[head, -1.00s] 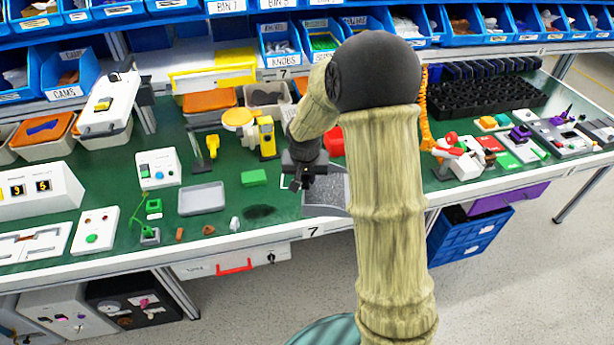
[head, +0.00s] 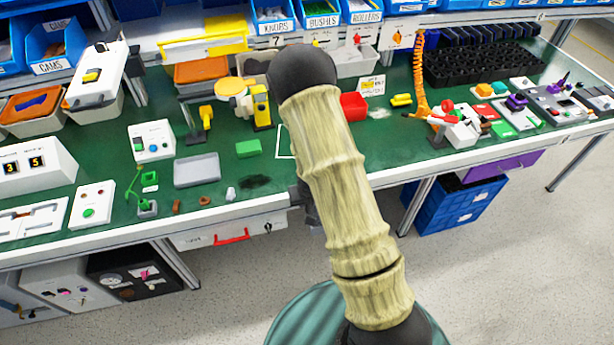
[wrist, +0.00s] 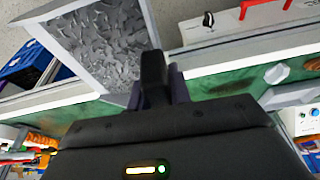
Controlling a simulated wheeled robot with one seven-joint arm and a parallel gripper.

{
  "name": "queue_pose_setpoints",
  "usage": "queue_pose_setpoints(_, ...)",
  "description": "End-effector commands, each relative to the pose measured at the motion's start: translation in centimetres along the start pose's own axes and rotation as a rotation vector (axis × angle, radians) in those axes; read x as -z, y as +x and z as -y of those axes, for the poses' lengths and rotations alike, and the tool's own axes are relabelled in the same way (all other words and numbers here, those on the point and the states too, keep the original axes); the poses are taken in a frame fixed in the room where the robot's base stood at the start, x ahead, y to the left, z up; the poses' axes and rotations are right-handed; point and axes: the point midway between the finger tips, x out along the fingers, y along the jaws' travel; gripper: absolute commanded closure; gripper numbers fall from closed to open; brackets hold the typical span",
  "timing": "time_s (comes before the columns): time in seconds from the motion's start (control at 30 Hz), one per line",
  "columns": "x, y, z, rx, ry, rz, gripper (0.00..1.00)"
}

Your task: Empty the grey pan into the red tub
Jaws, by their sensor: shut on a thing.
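The grey pan (wrist: 110,45) shows in the wrist view, full of grey flakes or scraps. My gripper (wrist: 155,70) is shut on its near edge, and the pan reaches out past the bench's front edge with floor behind it. In the head view my arm hides the pan, and only a dark bit of my gripper end shows beside the arm at the bench's front edge. The red tub (head: 354,106) stands on the green bench top, right of my arm in the head view. Its inside is hard to make out.
A flat grey tray (head: 197,171) and a green block (head: 248,148) lie left of my arm. A yellow-and-black device (head: 261,107) stands behind them. An orange coiled hose (head: 419,80) hangs right of the tub. Blue drawers (head: 455,200) stand under the bench.

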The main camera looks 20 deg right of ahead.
Motion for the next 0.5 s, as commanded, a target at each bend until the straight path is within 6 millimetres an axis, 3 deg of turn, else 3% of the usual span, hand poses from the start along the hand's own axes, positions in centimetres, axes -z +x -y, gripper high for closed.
queue_pose_setpoints(0.13, -1.8, 2.3, 0.0, 0.009, -0.035, 0.006, 1.00)
queue_pose_setpoints(0.5, -3.2, 7.5, -0.3, 0.009, -0.029, 0.000, 1.00)
